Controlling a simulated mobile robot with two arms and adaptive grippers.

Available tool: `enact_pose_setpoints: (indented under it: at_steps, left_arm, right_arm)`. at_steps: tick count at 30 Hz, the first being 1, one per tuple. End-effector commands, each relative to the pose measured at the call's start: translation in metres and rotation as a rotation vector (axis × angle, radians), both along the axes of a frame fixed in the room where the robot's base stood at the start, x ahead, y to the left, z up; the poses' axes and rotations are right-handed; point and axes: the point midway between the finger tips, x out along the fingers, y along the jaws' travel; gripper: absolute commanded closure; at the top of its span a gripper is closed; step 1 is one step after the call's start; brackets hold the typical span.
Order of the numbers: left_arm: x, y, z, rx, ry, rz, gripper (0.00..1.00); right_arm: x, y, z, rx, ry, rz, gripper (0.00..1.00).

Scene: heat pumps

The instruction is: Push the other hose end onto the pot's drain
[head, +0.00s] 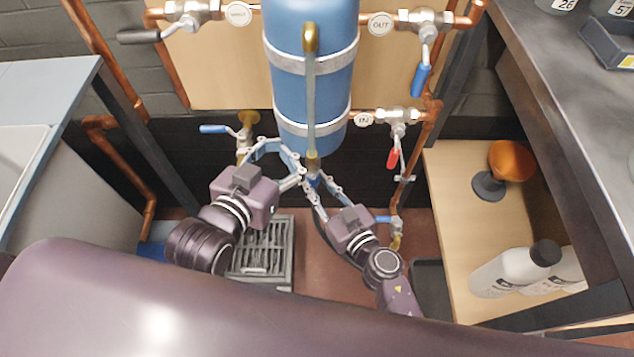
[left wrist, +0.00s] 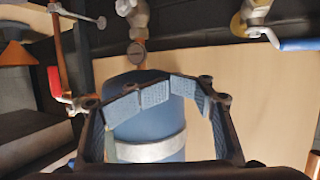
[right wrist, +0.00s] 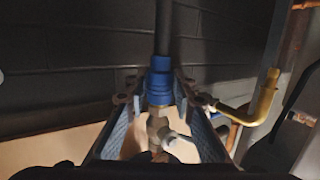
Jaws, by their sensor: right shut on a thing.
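The pot is a blue upright cylinder (head: 314,85) with pale bands. It also fills the middle of the left wrist view (left wrist: 150,120). In the right wrist view, the metal drain valve (right wrist: 157,130) is in line with the blue hose end (right wrist: 159,85); whether it is fully seated is not clear. The dark hose (right wrist: 163,30) runs away from it. My right gripper (head: 315,185) is shut on the blue hose end under the pot. My left gripper (head: 277,148) has its padded fingers arched beside the pot's lower part; whether the tips meet is unclear.
Valves with copper pipes flank the pot, including a red-handled one (head: 392,158). A blue-handled brass tap (head: 246,125) is close by my left gripper. A drain grate (head: 265,250) lies below. A wooden shelf (head: 445,180) with bottles stands on the right.

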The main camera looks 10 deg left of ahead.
Motion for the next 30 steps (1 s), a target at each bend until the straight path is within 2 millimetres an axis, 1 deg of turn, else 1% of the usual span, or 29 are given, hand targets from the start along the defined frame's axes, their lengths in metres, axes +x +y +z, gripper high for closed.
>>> enact_pose_setpoints:
  at_steps: [1, 17, 30]
  left_arm:
    - [-0.001, 0.000, -0.001, 0.000, 0.006, -0.001, 0.60]
    - [-0.005, 0.001, -0.014, 0.012, 0.061, 0.000, 0.60]
    - [-0.007, 0.003, -0.016, 0.018, 0.080, 0.003, 0.60]
  right_arm:
    - [0.008, -0.005, 0.009, 0.005, -0.013, -0.015, 1.00]
    - [0.008, -0.005, 0.010, 0.004, -0.013, -0.016, 1.00]
    - [0.008, -0.005, 0.011, 0.004, -0.013, -0.016, 1.00]
